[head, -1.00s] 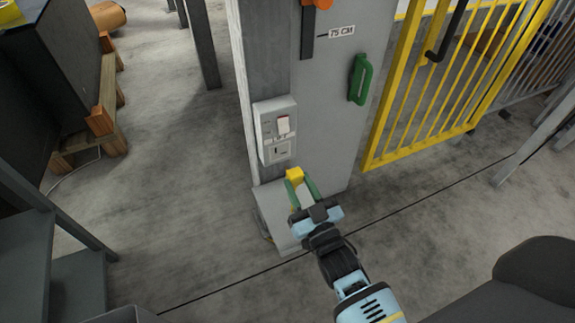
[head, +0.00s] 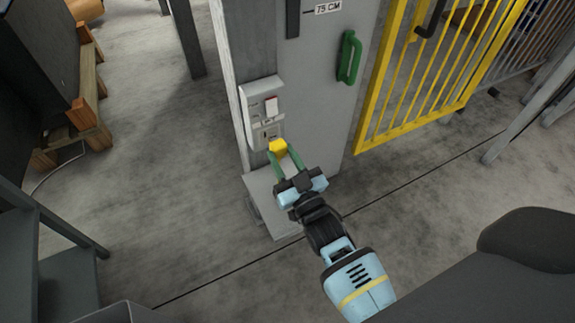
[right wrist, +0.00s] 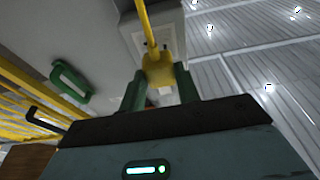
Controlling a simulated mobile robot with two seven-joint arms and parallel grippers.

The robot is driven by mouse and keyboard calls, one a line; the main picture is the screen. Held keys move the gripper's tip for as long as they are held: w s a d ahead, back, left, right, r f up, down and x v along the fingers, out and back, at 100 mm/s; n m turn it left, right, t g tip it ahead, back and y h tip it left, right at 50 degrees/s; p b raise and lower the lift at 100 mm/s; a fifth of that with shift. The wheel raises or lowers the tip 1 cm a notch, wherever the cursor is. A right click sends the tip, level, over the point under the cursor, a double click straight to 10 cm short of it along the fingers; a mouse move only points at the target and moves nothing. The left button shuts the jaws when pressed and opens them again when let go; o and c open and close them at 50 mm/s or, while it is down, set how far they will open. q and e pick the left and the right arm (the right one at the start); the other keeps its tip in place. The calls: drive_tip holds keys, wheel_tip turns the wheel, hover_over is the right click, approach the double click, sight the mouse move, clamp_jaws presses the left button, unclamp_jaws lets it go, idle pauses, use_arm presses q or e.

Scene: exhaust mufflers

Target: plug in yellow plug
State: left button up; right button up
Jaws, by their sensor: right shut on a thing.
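The yellow plug (head: 278,146) is held between the green fingertips of my right gripper (head: 281,152). In the head view it is just in front of the lower part of the grey socket box (head: 262,108), overlapping the socket's edge; I cannot tell whether they touch. In the right wrist view the plug (right wrist: 158,68) sits between the fingers of my right gripper (right wrist: 160,86), with a yellow cable (right wrist: 145,25) running up from it. The box (right wrist: 172,22) shows behind it. The socket opening is mostly hidden. My left gripper is not in view.
The box is fixed to a grey pillar (head: 310,85) with a green handle (head: 349,58). A yellow barred gate (head: 425,75) stands at the right. A pale base block (head: 268,205) is at the pillar's foot. Open concrete floor lies left and right.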

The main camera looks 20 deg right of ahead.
sight(281, 157)
drive_tip(key=shift+w+b, duration=0.4)
drive_tip(key=shift+w, duration=0.75)
drive_tip(key=shift+f, duration=0.1)
idle(0.6)
idle(1.0)
drive_tip(key=shift+w, duration=0.6)
idle(0.4)
drive_tip(key=o, duration=1.1)
drive_tip(key=shift+o, duration=0.2)
drive_tip(key=shift+s, duration=0.1)
